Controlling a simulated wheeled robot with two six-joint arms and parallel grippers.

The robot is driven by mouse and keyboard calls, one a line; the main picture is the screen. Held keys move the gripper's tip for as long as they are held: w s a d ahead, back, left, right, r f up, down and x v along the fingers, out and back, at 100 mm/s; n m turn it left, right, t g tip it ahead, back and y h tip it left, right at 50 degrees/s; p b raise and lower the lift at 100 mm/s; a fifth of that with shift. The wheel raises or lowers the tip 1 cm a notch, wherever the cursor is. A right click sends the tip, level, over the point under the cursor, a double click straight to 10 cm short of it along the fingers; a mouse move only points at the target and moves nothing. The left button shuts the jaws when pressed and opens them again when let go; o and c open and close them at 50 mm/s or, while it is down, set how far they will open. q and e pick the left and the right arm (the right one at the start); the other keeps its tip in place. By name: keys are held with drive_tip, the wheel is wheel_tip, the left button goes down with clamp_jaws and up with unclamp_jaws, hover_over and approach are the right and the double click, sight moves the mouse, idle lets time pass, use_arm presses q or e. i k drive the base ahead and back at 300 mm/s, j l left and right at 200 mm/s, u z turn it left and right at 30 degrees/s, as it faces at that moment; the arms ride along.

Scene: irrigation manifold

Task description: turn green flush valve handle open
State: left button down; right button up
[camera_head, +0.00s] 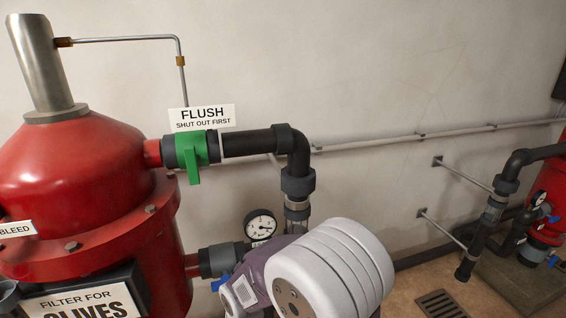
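The green flush valve handle (192,158) is on a dark horizontal pipe (248,142) that comes off the red filter tank (75,165). Its lever part hangs down, crosswise to the pipe. Nothing touches the handle. A white and purple link of my arm shows at the bottom centre, below and to the right of the handle. Neither gripper's fingers can be seen.
The pipe bends down at an elbow (294,145). A pressure gauge (260,224) and a lower pipe (222,259) stand near my arm link. A thin metal tube (125,38) runs above the handle. More pipes and a red tank (550,225) are at the far right.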

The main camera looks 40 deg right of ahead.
sight(191, 160)
drive_tip(key=z, duration=0.8)
drive_tip(key=i, duration=0.05)
